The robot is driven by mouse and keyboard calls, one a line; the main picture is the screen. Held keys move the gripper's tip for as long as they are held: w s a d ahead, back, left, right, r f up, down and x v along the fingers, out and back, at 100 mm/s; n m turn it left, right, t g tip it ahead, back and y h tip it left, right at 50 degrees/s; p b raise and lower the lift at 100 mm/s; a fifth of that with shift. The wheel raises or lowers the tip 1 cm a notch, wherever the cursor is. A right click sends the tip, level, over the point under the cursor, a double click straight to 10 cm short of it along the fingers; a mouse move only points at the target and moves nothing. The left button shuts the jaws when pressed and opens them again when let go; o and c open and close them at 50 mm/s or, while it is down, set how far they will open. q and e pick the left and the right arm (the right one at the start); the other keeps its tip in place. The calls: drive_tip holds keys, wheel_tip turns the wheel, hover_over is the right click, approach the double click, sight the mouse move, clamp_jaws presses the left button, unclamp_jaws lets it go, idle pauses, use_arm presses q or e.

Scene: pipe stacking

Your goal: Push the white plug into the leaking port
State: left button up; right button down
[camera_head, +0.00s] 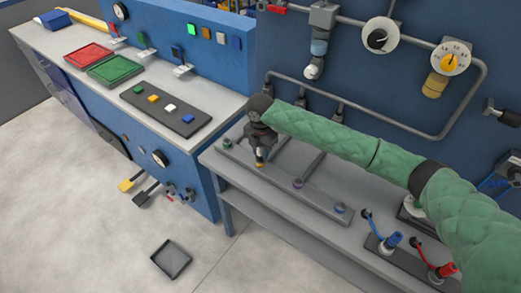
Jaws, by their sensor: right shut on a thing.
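My right gripper (259,154) reaches in from the right on a green-sleeved arm and points down at a long dark strip (320,199) on the grey bench. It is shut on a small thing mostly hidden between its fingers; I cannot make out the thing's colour. An orange-yellow spot (259,166) shows right at its fingertips. Other ports on the strip have a green ring (227,143), a purple ring (297,183) and a bluish-purple ring (340,208). No leak is visible, and I cannot tell whether the held thing is in a port. My left gripper is out of view.
Blue (392,240) and red (447,270) connectors with cables stand at the bench's front right. Pipes and gauges (451,56) line the blue wall behind. The left bench holds a red tray (88,54), a green tray (115,68) and a dark plate with coloured blocks (181,122).

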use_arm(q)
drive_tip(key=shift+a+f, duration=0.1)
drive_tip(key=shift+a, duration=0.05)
use_arm(e)
drive_tip(key=shift+f, duration=0.75)
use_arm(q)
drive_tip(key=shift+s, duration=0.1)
use_arm(e)
drive_tip(key=c, duration=1)
unclamp_jaws()
drive_tip(key=shift+r, duration=0.1)
drive_tip(key=shift+r+b, duration=0.35)
wheel_tip(320, 180, up, 6)
drive_tip(key=shift+f+b, duration=0.25)
drive_tip(key=shift+b, duration=0.75)
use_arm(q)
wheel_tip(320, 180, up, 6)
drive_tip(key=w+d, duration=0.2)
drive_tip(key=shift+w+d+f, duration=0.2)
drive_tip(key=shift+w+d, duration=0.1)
use_arm(e)
drive_tip(key=shift+r, duration=0.75)
drive_tip(key=shift+f, duration=0.1)
